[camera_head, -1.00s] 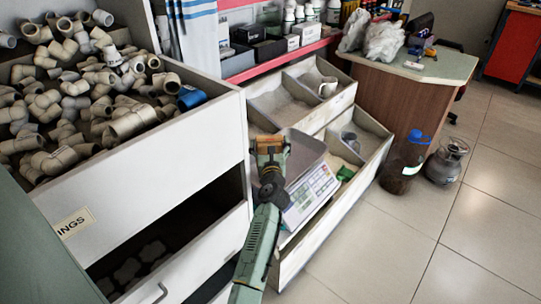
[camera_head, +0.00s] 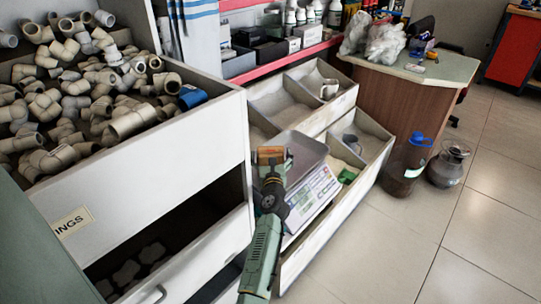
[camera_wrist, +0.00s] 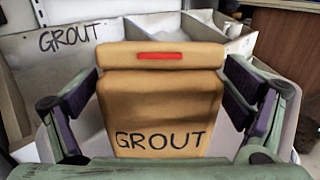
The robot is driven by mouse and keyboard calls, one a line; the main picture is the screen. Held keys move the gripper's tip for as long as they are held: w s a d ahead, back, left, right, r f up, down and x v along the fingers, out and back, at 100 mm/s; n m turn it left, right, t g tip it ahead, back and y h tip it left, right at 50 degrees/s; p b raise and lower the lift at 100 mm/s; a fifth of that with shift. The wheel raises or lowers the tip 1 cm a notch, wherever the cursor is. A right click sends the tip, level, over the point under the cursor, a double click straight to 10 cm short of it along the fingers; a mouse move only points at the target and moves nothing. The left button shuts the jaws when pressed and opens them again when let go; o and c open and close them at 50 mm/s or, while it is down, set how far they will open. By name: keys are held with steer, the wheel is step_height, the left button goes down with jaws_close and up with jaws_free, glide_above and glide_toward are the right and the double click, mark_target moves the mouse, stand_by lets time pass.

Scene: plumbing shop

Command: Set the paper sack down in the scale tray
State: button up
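The paper sack (camera_wrist: 162,105) is tan, marked GROUT, with a red strip on its folded top. It stands upright between the finger pads of my gripper (camera_wrist: 161,78), which meet its two sides. In the head view the sack (camera_head: 270,156) shows at the left end of the scale tray (camera_head: 311,150), a shallow grey metal pan. I cannot tell whether the sack's bottom touches the tray. The white scale (camera_head: 318,193) with its printed panel is under the tray, to the right of my gripper (camera_head: 272,172). My arm and the sack hide the tray's left part.
An open divided bin (camera_head: 345,120) lies behind and right of the scale, with a mug (camera_head: 329,89) and a green item (camera_head: 347,176). A drawer of grey pipe fittings (camera_head: 90,95) rises close on the left.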

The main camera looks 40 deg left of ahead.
steer(key=shift+o, duration=0.2)
steer(key=shift+r, duration=0.25)
steer(key=p+v, duration=0.2)
steer(key=v, duration=0.5)
steer(key=shift+s+d, duration=0.2)
